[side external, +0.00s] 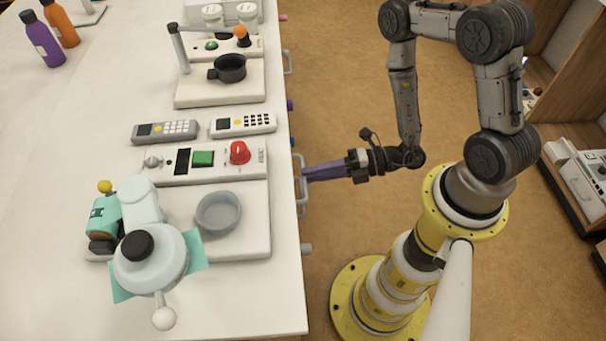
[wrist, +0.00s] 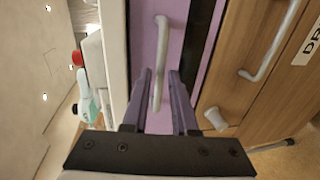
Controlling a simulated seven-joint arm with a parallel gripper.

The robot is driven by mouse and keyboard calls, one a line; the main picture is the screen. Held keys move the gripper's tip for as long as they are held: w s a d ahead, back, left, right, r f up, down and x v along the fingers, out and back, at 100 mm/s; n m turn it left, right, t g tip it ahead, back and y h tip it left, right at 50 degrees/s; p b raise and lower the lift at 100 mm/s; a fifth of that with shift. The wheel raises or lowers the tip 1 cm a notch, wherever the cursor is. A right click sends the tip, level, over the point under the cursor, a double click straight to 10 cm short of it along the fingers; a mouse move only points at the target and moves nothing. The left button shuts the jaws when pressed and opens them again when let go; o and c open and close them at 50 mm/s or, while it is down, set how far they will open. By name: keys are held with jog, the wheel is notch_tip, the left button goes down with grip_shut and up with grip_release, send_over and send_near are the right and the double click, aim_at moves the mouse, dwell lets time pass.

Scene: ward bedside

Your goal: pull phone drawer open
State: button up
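A drawer with a lilac front (wrist: 173,50) and a pale bar handle (wrist: 160,62) fills the middle of the wrist view. No label on it is readable, so I cannot tell whether it is the phone drawer. My gripper (wrist: 158,80) has its purple fingers on either side of this handle, apart from each other, with gaps showing. In the side view my gripper (side external: 307,172) reaches left to the counter's front edge, its fingertips at a bar handle (side external: 304,196). The drawer front is hidden there by the counter top. I see no drawer standing out.
A wooden front (wrist: 255,50) with another bar handle (wrist: 280,40), a knob (wrist: 215,118) and a partly cut-off label is beside the lilac one. The floor (side external: 330,110) around my arm is clear.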

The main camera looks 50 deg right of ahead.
jog(key=shift+x, duration=1.5)
grip_shut()
dwell(0.4)
